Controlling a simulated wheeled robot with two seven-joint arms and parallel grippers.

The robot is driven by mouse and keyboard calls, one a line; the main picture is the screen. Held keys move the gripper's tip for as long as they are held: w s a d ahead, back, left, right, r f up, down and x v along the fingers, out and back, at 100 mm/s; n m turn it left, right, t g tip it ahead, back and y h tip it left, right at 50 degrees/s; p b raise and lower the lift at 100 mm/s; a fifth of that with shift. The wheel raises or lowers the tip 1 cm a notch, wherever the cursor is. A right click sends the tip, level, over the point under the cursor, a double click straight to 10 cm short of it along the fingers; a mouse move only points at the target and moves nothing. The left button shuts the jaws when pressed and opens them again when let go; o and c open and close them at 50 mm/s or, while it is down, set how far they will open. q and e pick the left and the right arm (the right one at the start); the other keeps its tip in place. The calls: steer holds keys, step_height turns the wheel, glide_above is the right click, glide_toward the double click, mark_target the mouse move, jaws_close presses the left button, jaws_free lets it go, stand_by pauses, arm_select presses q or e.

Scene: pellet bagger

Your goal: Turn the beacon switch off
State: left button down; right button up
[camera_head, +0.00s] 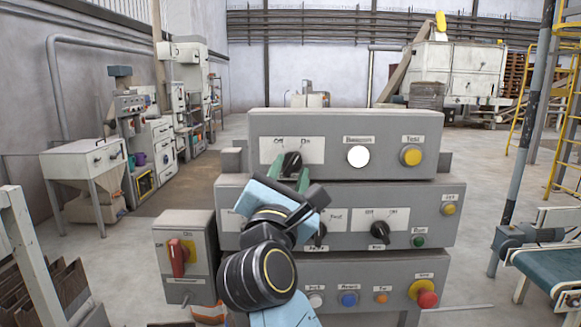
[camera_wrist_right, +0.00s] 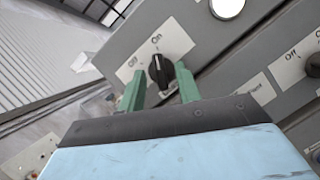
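The beacon switch (camera_head: 292,163) is a black rotary knob on a white Off/On plate at the left of the top grey panel. In the right wrist view the knob (camera_wrist_right: 159,72) has its white mark toward On. My right gripper (camera_head: 289,181) reaches up to the knob from below. In the wrist view its green fingers (camera_wrist_right: 159,88) stand apart, one on each side of the knob, with a small gap at the right finger; contact on the left is unclear. A bright white round lamp (camera_head: 358,156), labelled Beacon as far as I can read, sits right of the switch. My left gripper is not in view.
A yellow Test button (camera_head: 411,156) is on the same panel. Below are panels with black selector knobs (camera_head: 380,230), coloured buttons and a red stop button (camera_head: 427,299). A box with a red handle (camera_head: 178,257) stands at the left. My right arm covers part of the lower panels.

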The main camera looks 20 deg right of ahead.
steer(key=shift+w+d+r, duration=0.15)
steer(key=shift+w, duration=0.15)
steer(key=shift+c, duration=0.3)
jaws_close()
steer(key=shift+n+t+y+p, duration=0.3)
steer(key=shift+n+p, duration=0.45)
steer(key=shift+n, duration=0.05)
steer(key=n+y+p, duration=0.2)
steer(key=n+p, duration=0.3)
steer(key=n+t+y+p, duration=0.1)
steer(key=n+y+p, duration=0.2)
steer(key=n+p, duration=0.2)
steer(key=n+t+y+p, duration=0.1)
steer(key=n+y+p, duration=0.1)
steer(key=n+p, duration=0.2)
steer(key=shift+d+r+n+p, duration=0.1)
steer(key=shift+d+n+p, duration=0.25)
steer(key=shift+p, duration=0.95)
steer(key=shift+s+n+y+p, duration=0.1)
steer(key=shift+n+y+p, duration=0.4)
steer(key=shift+n+p, duration=0.25)
steer(key=shift+a+f, duration=0.1)
steer(key=shift+f, duration=0.1)
